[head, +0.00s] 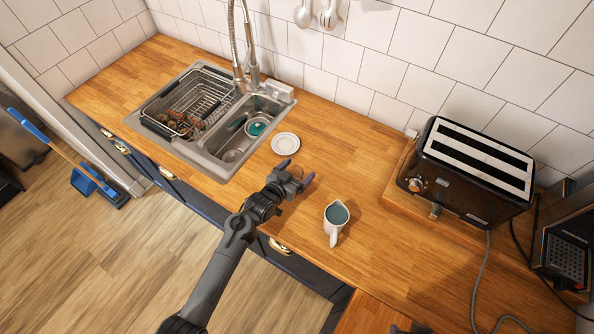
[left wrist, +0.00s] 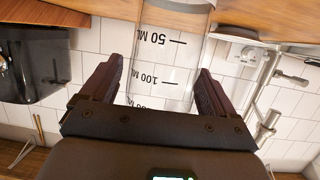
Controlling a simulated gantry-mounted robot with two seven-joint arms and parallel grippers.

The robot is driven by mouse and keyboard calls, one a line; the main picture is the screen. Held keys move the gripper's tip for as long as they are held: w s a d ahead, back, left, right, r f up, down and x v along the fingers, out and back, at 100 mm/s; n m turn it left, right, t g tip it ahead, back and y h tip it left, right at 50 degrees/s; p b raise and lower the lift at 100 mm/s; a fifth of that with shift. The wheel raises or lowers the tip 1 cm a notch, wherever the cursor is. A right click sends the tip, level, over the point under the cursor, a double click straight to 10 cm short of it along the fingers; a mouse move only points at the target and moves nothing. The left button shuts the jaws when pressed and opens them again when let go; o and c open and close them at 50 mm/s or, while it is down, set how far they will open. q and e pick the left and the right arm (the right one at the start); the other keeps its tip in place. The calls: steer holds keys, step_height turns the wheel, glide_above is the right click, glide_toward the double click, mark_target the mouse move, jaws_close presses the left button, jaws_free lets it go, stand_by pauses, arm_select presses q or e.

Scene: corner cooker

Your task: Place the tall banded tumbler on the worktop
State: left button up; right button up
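The tall tumbler is clear glass with dark measuring marks. In the left wrist view the tumbler (left wrist: 168,65) stands between the two fingers of my left gripper (left wrist: 160,80), filling nearly all the gap, so the gripper looks shut on it. That view is upside down; the tumbler's lower end runs out of the top edge, so contact with the worktop is hidden. In the head view my left gripper (head: 296,172) is over the wooden worktop (head: 375,235), right of the sink; the clear glass hardly shows there. My right gripper is not clearly in view.
A white jug (head: 336,213) stands close to the right of my left gripper, and a small white plate (head: 285,143) lies behind it. The sink (head: 222,140) with its dish rack is at left; a black toaster (head: 475,170) is at right. Worktop between jug and toaster is clear.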

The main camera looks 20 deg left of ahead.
arm_select(q)
steer(key=shift+r, duration=0.1)
steer(key=shift+s+r, duration=0.1)
steer(key=shift+s+a+r, duration=0.1)
steer(key=shift+s+r, duration=0.05)
steer(key=shift+s, duration=0.2)
steer(key=s+a+r+g+y, duration=0.1)
steer(key=s+g, duration=0.4)
steer(key=s, duration=1.2)
steer(key=s+a+r+g+y, duration=0.2)
steer(key=s+g, duration=0.3)
steer(key=s, duration=1.2)
steer(key=shift+a+r+n+g, duration=0.3)
steer(key=shift+a+r+n, duration=0.15)
steer(key=shift+r, duration=0.45)
steer(key=shift+w, duration=0.1)
